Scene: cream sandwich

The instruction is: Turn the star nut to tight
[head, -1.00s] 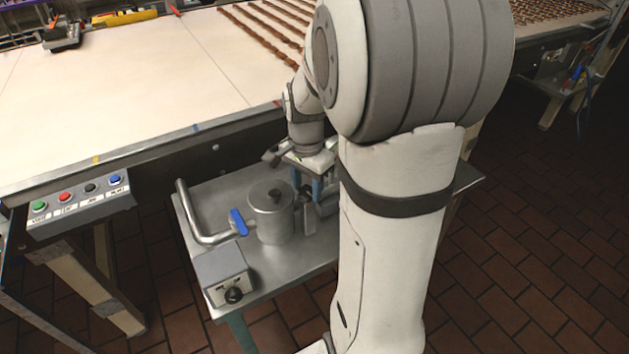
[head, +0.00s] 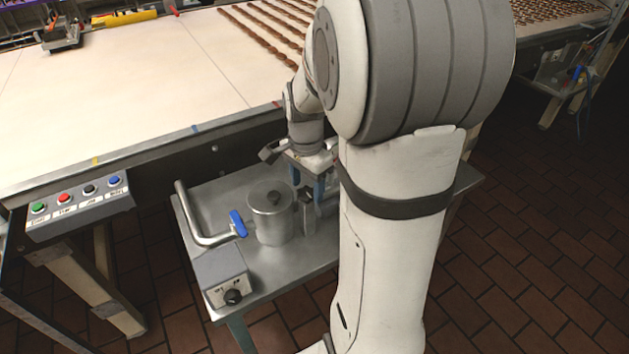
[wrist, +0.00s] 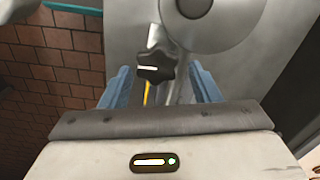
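The star nut (wrist: 155,68) is a black lobed knob with a white mark on it. In the wrist view it lies between the two blue fingers of my gripper (wrist: 161,72), with a gap on each side. A yellow line (wrist: 148,94) shows just below the nut. My gripper is open. In the head view my gripper (head: 308,188) points down just right of the metal pot (head: 268,224). How far the fingertips reach down beside the nut is not clear.
The pot has a dark lid knob (head: 274,197) and stands close to my fingers. A blue-handled valve (head: 238,223), a bent pipe (head: 188,218) and a grey control box (head: 222,277) share the metal cart (head: 285,280). The conveyor (head: 120,100) edge runs behind.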

